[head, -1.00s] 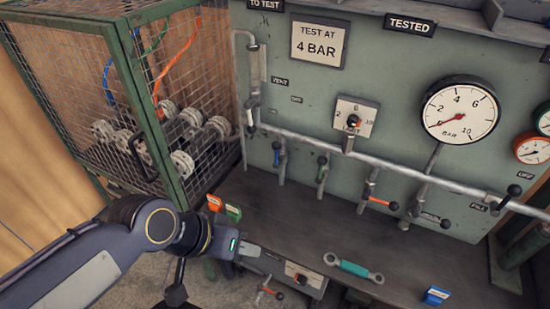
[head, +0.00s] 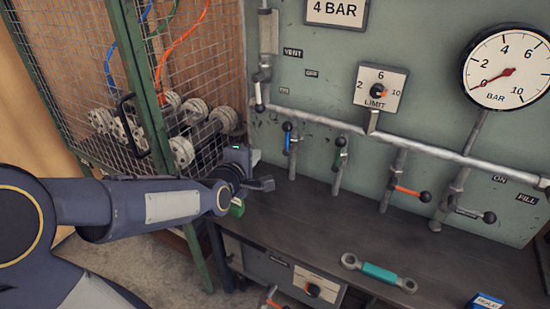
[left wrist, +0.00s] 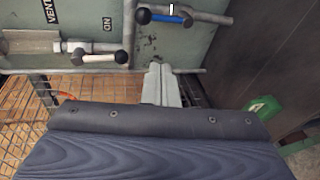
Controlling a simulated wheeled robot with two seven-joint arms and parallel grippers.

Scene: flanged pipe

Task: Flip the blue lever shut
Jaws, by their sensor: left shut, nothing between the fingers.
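The blue lever (head: 287,143) with its black knob is on the leftmost short pipe below the long horizontal pipe, on the green panel. Its handle lies along that pipe. The blue lever also shows at the top of the left wrist view (left wrist: 172,18). My left gripper (head: 266,184) is shut and empty, below and a little left of the blue lever, apart from it. In the left wrist view its closed fingers (left wrist: 160,85) point toward the panel, below the lever. My right gripper is not in view.
A white-handled lever (left wrist: 100,58) is on the left pipe. A mesh cage (head: 75,80) stands left. A green box (head: 237,207) and a teal-handled wrench (head: 378,272) lie on the bench.

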